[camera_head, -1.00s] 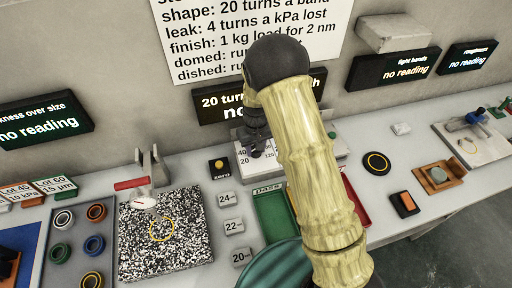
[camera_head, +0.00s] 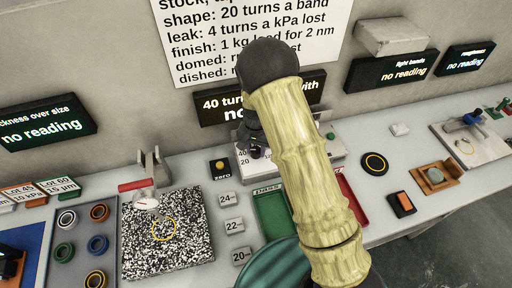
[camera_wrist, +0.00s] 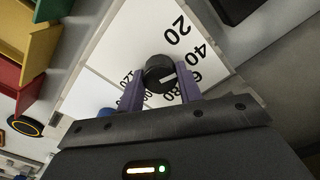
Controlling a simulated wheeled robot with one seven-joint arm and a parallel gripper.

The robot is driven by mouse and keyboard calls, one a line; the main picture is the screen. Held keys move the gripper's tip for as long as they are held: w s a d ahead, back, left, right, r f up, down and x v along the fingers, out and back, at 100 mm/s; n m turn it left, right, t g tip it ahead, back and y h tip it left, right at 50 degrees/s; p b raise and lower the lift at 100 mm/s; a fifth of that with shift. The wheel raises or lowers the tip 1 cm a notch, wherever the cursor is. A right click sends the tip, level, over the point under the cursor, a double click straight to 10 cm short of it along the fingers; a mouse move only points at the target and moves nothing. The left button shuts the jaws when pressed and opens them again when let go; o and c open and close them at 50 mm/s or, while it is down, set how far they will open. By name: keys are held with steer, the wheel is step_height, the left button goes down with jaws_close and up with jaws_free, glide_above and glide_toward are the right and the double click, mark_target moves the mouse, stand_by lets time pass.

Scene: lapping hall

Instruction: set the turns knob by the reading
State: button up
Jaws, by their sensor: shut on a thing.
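The turns knob (camera_wrist: 160,72) is a small dark round knob with a white pointer line, on a white dial plate (camera_wrist: 118,42) in the wrist view. Numbers such as 20, 40, 80 and 120 ring it. My gripper (camera_wrist: 160,84) has its two purple fingers on either side of the knob, shut on it. In the head view my arm hides the knob and much of the dial plate (camera_head: 243,168). The black display (camera_head: 209,112) above it starts with "40 turn"; my arm covers its middle. The wall notice (camera_head: 190,62) reads "shape: 20 turns a band" and "leak: 4 turns a kPa lost".
The "tight bands" display (camera_head: 392,70), "roughness" display (camera_head: 467,56) and thickness display (camera_head: 46,119) show "no reading". A zero button (camera_head: 219,167), blocks marked 24, 22 and 20, a green tray (camera_head: 272,213) and a speckled plate (camera_head: 140,255) lie near the dial.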

mark_target(256, 150)
steer(key=shift+m, duration=0.5)
steer(key=o, duration=1)
step_height(256, 150, up, 18)
steer(key=b, duration=0.1)
steer(key=shift+f, duration=0.25)
